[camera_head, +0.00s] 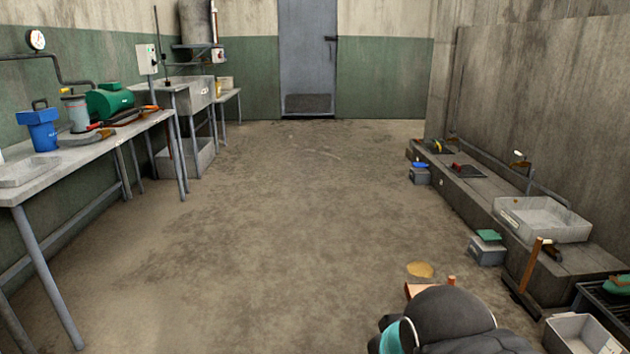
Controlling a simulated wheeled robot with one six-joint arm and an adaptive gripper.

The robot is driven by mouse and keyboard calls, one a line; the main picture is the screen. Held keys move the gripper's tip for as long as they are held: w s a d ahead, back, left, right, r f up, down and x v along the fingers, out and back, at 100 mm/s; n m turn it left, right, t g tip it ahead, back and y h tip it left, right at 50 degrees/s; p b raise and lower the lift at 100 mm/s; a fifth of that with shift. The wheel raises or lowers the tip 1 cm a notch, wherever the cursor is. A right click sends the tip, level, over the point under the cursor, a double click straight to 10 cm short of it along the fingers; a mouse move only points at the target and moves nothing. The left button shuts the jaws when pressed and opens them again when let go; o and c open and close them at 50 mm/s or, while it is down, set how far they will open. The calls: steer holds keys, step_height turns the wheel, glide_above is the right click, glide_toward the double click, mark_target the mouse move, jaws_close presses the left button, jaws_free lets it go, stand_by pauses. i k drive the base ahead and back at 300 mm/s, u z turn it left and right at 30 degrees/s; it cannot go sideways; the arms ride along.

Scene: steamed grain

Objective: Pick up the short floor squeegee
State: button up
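A short tool with an upright wooden handle (530,266) and a dark, low head (521,297) stands on the floor at the lower right, by the front of the grey ledge. It looks like the short floor squeegee. Its handle is slightly tilted. A dark rounded part of my arm fills the bottom middle, to the left of the squeegee and apart from it in the picture. My gripper's fingers do not show.
A grey ledge (585,261) with a basin (541,217) runs along the right wall. A grey bin (582,336) and dark crate (606,308) stand near the squeegee. A yellowish patch (420,269) lies on the floor. A bench (70,160) lines the left; the middle floor is clear.

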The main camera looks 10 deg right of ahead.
mark_target(518, 297)
steer(key=z, duration=0.05)
steer(key=i, duration=1.6)
steer(key=z, duration=1.4)
steer(key=i, duration=1.05)
steer(key=z, duration=1.05)
